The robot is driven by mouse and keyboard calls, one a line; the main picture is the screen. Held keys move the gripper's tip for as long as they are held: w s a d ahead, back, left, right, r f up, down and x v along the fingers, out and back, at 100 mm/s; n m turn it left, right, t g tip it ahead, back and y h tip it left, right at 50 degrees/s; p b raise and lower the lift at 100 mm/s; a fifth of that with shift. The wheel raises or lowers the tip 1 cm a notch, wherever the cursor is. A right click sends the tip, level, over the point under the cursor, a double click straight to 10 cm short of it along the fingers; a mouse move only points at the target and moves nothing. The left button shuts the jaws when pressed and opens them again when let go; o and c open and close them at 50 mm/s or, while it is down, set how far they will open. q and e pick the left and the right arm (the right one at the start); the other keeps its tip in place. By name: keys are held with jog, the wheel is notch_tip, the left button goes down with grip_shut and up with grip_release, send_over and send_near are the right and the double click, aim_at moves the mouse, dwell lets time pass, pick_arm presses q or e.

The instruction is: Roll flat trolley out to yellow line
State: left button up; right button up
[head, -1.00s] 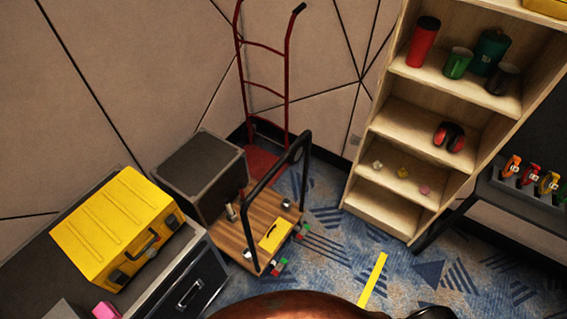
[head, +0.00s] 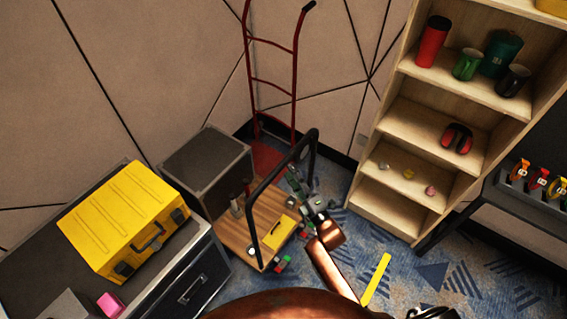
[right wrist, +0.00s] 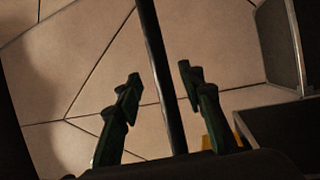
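The flat trolley has a wooden deck (head: 239,237) and a black hoop handle (head: 279,163). It stands on the carpet in the head view, left of the yellow line (head: 376,279). My right gripper (head: 294,179) is at the right side of the handle hoop. In the right wrist view, its two dark green fingers (right wrist: 160,100) are apart, with a dark handle bar (right wrist: 153,60) passing between them in the picture. Clear gaps show on both sides of the bar. My left gripper is not in view.
A black box (head: 207,170) and a red hand truck (head: 272,84) stand behind. A wooden shelf (head: 385,212) is at the right, a black case (head: 190,285) at the left. Carpet is clear around the line.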

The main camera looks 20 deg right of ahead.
aim_at(284, 163)
jog(key=x, duration=0.5)
jog(key=shift+w, duration=0.45)
jog(key=shift+c, duration=0.3)
grip_shut()
jog(key=shift+f, duration=0.1)
